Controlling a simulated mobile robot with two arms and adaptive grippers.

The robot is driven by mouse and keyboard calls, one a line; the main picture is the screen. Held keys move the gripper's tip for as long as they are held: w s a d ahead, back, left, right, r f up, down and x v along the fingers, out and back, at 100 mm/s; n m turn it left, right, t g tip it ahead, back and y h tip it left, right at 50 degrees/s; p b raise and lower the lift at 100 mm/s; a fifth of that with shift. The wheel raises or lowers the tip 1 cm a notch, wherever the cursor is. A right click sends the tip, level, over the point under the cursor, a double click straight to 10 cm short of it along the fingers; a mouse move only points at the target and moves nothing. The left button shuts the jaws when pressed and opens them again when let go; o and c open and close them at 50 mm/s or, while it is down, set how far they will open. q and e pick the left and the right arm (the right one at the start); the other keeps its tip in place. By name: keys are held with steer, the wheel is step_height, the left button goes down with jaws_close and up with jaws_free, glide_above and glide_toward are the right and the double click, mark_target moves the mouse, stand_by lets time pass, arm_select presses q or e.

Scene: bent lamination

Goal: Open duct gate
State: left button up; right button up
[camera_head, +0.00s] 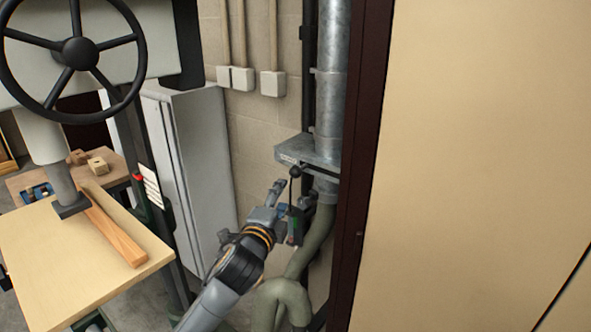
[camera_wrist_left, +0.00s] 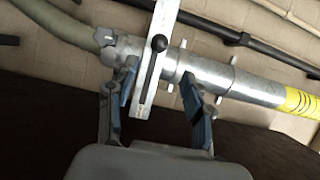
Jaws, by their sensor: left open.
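The duct gate (camera_head: 312,152) is a flat grey metal plate set across a vertical galvanised duct (camera_head: 331,95). A black ball knob (camera_head: 295,171) hangs on a short stem at its near left end. My left gripper (camera_head: 291,194) is just below the knob, open and empty. In the left wrist view the gate plate (camera_wrist_left: 147,88) runs between the two spread fingers of my left gripper (camera_wrist_left: 160,88), with the black knob (camera_wrist_left: 159,43) beyond the fingertips. No finger clearly touches the knob. My right gripper is out of view.
A green-grey flexible hose (camera_head: 314,240) runs below the duct. A large beige panel with a dark edge (camera_head: 362,170) stands close on the right. A grey cabinet (camera_head: 200,170) and a press with a handwheel (camera_head: 80,52) and wooden table (camera_head: 75,265) are on the left.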

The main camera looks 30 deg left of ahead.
mark_target(295, 176)
arm_select(q)
steer(key=p+x, duration=0.1)
steer(key=x, duration=0.5)
steer(key=shift+w+r, duration=0.1)
steer(key=x, duration=0.2)
steer(key=p+x, duration=0.1)
steer(key=x, duration=0.4)
steer(key=shift+w+a+f, duration=0.1)
steer(key=shift+w+f, duration=0.05)
steer(key=shift+f, duration=0.1)
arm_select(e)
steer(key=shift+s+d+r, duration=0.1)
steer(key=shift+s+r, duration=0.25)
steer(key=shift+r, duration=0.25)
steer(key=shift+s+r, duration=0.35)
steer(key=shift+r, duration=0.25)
arm_select(q)
jaws_close()
